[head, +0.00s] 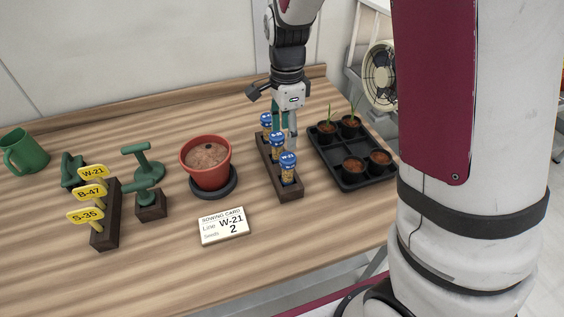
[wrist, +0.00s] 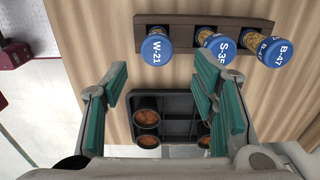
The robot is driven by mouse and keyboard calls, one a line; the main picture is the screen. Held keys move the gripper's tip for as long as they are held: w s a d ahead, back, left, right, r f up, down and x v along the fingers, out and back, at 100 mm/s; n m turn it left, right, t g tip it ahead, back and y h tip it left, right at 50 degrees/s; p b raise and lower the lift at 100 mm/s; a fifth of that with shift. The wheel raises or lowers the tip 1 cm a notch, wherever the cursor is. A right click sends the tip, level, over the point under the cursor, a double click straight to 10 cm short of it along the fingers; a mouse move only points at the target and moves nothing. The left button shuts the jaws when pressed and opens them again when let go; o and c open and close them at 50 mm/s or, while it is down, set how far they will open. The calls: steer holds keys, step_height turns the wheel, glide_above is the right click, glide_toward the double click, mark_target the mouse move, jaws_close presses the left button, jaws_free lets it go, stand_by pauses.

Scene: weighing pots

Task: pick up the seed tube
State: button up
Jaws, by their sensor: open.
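Three seed tubes with blue caps stand upright in a dark wooden rack (head: 266,168). The nearest, W-21 (head: 288,167), is at the left in the wrist view (wrist: 156,47). The middle tube, S-35 (head: 277,141), also shows in the wrist view (wrist: 217,44). The farthest, B-47 (head: 266,119), is at the right in the wrist view (wrist: 274,50). My gripper (head: 284,122) is open and empty, pointing down by the rack's far end, on the tray side. In the wrist view, its teal-padded fingers (wrist: 163,72) are spread, with no tube between them.
A black tray (head: 350,183) with several small pots stands right of the rack. Left of it are a terracotta pot (head: 208,168) on a saucer, a sowing card (head: 224,227) reading W-21, 2, green tools (head: 143,163), yellow labels (head: 90,193) in a block, and a green mug (head: 24,153).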

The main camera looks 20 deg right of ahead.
mark_target(286, 156)
step_height(286, 156, down, 8)
steer(key=shift+f, duration=0.15)
steer(key=shift+s+d+f, duration=0.1)
steer(key=shift+f, duration=1.25)
steer(key=shift+s+d+f, duration=0.1)
steer(key=shift+f, duration=1.2)
steer(key=shift+c, duration=0.3)
jaws_close()
